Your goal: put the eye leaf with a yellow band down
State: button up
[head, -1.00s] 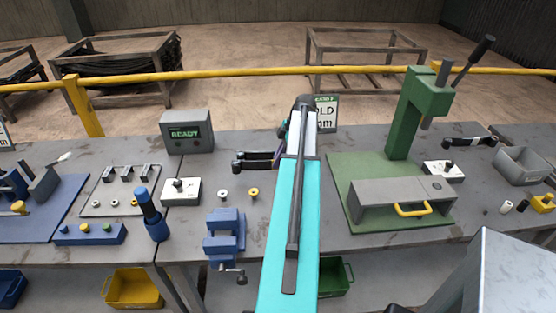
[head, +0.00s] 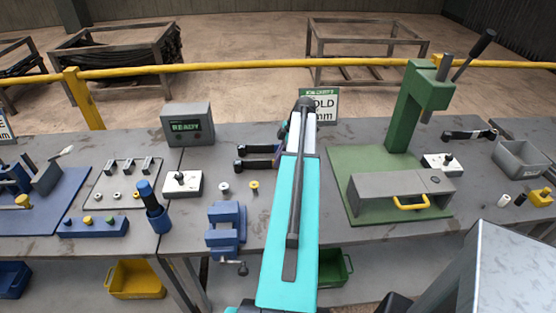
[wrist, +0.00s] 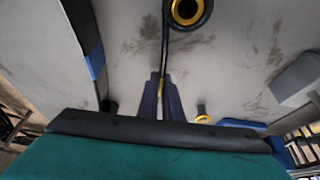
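The eye leaf with a yellow band (wrist: 165,45) shows in the wrist view as a thin black strip, seen edge-on, with a rolled eye at its far end and a yellow ring in the eye. Its near part runs between the purple fingers of my gripper (wrist: 163,80), where a bit of yellow shows. The fingers are shut on it. I cannot tell whether the leaf touches the bench. A dark bar with a blue band (wrist: 94,62) lies to the left in the wrist view.
Two dark leaves (head: 257,164) show left of my arm. A blue vice (head: 226,230), two small bushings (head: 254,187) and a white switch box (head: 182,184) stand nearby. A green press (head: 403,115) stands to the right. Bare grey bench (wrist: 125,35) surrounds the leaf.

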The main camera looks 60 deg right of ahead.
jog(key=o, duration=0.4)
jog(key=shift+o, duration=0.2)
jog(key=shift+r, duration=0.1)
jog(key=shift+r, duration=0.1)
jog(key=b+v, duration=0.3)
jog(key=v, duration=0.9)
jog(key=shift+b, duration=0.35)
dwell(0.3)
